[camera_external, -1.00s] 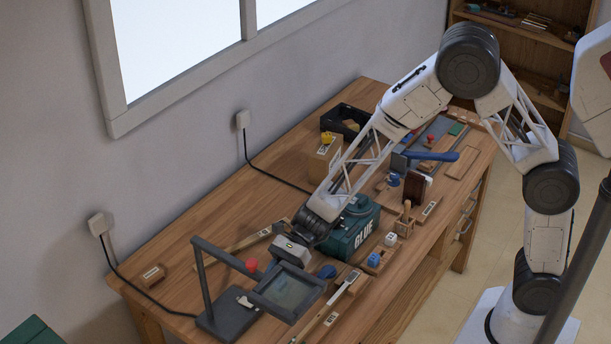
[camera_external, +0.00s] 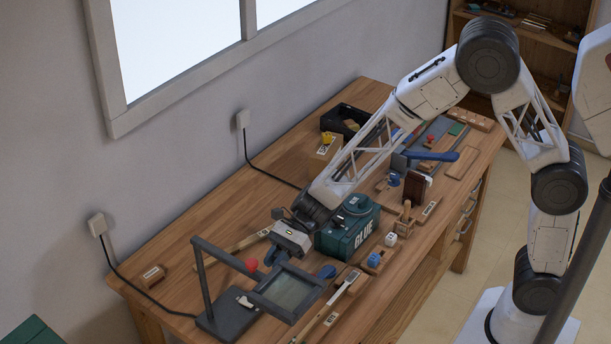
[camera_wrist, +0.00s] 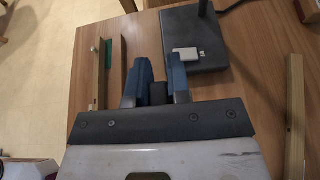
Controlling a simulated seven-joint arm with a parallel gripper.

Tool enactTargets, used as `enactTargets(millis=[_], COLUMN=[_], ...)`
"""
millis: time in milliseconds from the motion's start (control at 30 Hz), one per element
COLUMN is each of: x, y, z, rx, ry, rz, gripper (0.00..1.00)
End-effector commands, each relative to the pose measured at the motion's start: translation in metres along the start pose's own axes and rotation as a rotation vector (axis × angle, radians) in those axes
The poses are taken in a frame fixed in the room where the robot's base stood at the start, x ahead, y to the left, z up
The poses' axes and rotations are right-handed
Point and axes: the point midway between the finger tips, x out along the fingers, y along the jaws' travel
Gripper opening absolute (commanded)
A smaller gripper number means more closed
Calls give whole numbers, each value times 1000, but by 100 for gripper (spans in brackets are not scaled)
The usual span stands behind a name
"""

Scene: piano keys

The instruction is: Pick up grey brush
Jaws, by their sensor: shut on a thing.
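My gripper (camera_external: 274,257) is low over the near left part of the workbench, between the magnifier stand and the green glue box. In the wrist view, my gripper (camera_wrist: 158,82) shows two blue fingers close together with a small dark grey piece (camera_wrist: 158,93) between them. The gripper is shut on this piece, which may be part of the grey brush. Its bristles and full shape are hidden, so I cannot be sure. In the external view the held thing cannot be made out.
The magnifier stand (camera_external: 207,286) with its square frame is close to the gripper. The green glue box (camera_external: 347,236) stands just right of it. A wooden strip (camera_wrist: 295,110) lies at the right of the wrist view. Bare wood (camera_external: 190,250) is free at the left.

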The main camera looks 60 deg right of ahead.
Motion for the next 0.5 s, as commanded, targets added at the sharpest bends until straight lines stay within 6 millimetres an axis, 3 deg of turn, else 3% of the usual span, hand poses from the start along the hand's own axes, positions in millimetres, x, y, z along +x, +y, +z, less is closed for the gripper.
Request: enactTargets(millis=[233, 500], x=[-14, -20], y=[0, 0], z=[33, 48], rx=[-3, -1], ry=[-1, 0], rz=[-1, 0], gripper=[0, 0])
